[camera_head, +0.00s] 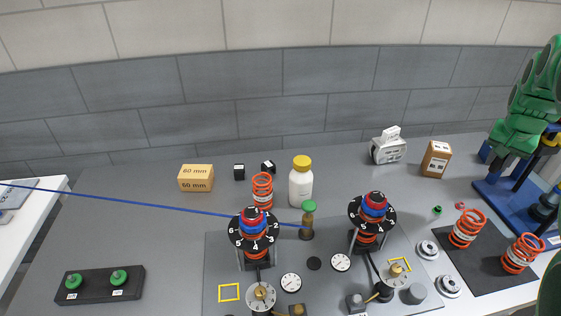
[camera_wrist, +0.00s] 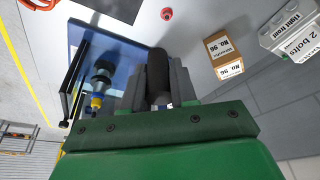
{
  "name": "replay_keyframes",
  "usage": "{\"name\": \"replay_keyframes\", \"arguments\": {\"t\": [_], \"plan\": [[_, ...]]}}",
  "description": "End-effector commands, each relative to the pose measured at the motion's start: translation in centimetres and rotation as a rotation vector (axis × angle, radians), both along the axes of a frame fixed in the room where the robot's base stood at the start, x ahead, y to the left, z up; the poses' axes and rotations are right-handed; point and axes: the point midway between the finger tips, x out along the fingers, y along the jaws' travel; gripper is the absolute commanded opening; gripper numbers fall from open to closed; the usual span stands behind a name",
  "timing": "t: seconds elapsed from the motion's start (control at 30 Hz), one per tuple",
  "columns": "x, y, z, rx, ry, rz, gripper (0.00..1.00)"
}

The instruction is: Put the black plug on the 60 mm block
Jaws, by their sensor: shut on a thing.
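The 60 mm block (camera_head: 196,178) is a tan block with "60 mm" labels, standing at the back left of the bench in the head view. Its top looks bare. My gripper (camera_wrist: 158,88) is shut on a dark cylindrical thing, which looks like the black plug (camera_wrist: 157,68), held between the grey fingers in the wrist view. In the head view my green arm is at the far right, far from the block. The fingertips and the held plug are not clear there.
A blue stand (camera_head: 500,196) is below my arm. Between it and the block stand a brown box (camera_head: 436,158), a white labelled bin (camera_head: 388,149), a yellow-capped bottle (camera_head: 300,185), an orange spring (camera_head: 262,190) and two small black blocks (camera_head: 239,172). Two numbered dial posts (camera_head: 255,232) rise in front.

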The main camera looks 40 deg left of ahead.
Motion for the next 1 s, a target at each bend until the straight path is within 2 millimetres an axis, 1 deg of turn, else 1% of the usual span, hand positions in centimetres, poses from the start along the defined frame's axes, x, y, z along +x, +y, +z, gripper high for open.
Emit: {"name": "replay_keyframes", "arguments": {"t": [0.03,0.1,0.27,0.3,0.47,0.57,0.67,0.77,0.8,0.87,1.0], "plan": [[0.1,0.0,1.1,0.001,-0.003,0.0,0.0],[0.1,0.0,2.3,0.0,-0.002,0.0,0.0],[0.0,0.0,4.5,0.0,-0.001,0.0,0.0],[-0.1,1.2,4.3,0.0,0.003,0.023,0.0],[-0.3,4.6,4.2,0.0,0.005,0.094,0.0],[-0.5,7.2,4.2,-0.001,0.006,0.148,0.0],[-0.9,10.3,4.3,-0.003,0.006,0.213,0.0],[-1.6,14.1,4.3,-0.003,0.006,0.292,0.0],[-2.0,15.7,4.3,-0.004,0.007,0.326,0.0],[-2.6,18.1,4.3,-0.006,0.008,0.378,0.0],[-4.4,23.7,4.3,-0.005,0.009,0.498,0.0]]}}
